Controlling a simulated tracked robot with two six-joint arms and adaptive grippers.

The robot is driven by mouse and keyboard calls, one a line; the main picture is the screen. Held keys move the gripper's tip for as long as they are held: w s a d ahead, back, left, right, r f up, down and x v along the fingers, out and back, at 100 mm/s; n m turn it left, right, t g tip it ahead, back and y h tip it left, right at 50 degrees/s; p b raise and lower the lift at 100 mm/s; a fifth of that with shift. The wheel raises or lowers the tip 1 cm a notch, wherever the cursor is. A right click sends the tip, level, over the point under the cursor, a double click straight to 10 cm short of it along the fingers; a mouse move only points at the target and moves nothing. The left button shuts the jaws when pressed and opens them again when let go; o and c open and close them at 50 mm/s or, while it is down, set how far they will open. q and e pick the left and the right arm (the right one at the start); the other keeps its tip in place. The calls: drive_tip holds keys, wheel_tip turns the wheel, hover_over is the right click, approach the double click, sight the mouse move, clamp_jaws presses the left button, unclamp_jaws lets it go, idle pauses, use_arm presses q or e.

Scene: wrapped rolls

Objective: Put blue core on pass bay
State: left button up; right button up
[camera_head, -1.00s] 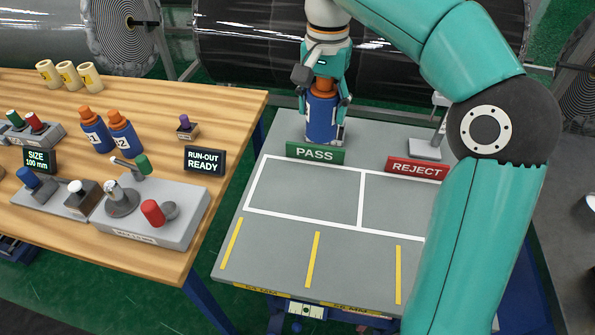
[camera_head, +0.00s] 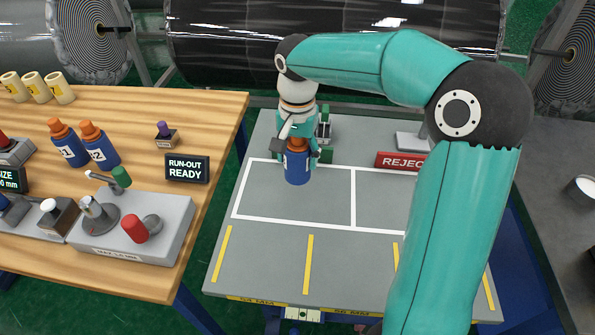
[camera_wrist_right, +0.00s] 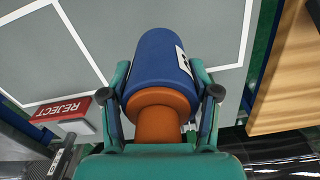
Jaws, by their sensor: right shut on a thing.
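A blue core (camera_head: 297,168) with an orange end is held by my right gripper (camera_head: 296,150) at the back of the left bay in the head view. In the right wrist view the blue core (camera_wrist_right: 158,62) lies between the two fingers of my right gripper (camera_wrist_right: 165,90), with its orange neck toward the wrist. I cannot tell whether its base touches the surface. The pass bay (camera_head: 290,206) is the left white-outlined rectangle on the grey table. The PASS sign is hidden behind my right gripper. My left gripper is not in view.
The red REJECT sign (camera_head: 401,161) stands behind the right bay; it also shows in the right wrist view (camera_wrist_right: 62,109). The wooden bench (camera_head: 200,116) on the left bears two blue bottles with orange tops (camera_head: 82,145), a RUN-OUT READY display (camera_head: 187,169) and a control box (camera_head: 140,228).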

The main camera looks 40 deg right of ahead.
drive_tip(key=shift+f, duration=2.5)
drive_tip(key=o, duration=1.4)
drive_tip(key=shift+r, duration=0.1)
wheel_tip(320, 180, up, 12)
drive_tip(key=shift+f+p, duration=0.1)
drive_tip(key=shift+p, duration=0.3)
